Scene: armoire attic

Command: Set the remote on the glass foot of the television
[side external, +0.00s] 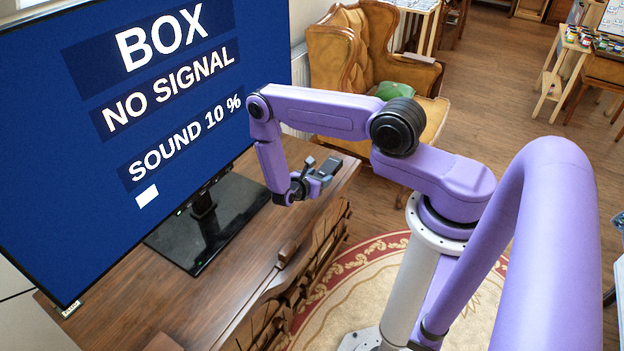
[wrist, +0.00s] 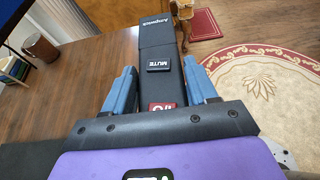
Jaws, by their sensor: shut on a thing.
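The remote (wrist: 157,45) is long and dark, with a MUTE button and a red button. My gripper (wrist: 158,70) has its blue fingers shut on the remote's two sides, and the remote points away from the wrist. In the side view my gripper (side external: 318,177) holds the remote (side external: 328,168) above the wooden cabinet, to the right of the television foot. The television (side external: 150,110) shows a blue screen with "NO SIGNAL". Its black glossy glass foot (side external: 228,205) lies flat on the cabinet top, and I see nothing lying on its visible part.
The wooden cabinet top (side external: 130,300) has bare room in front of the foot. The television's dark stem (side external: 203,205) rises from the foot. A brown cylindrical thing (wrist: 40,47) stands at the upper left in the wrist view. An armchair (side external: 340,60) stands behind, and a round rug (side external: 370,280) lies on the floor.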

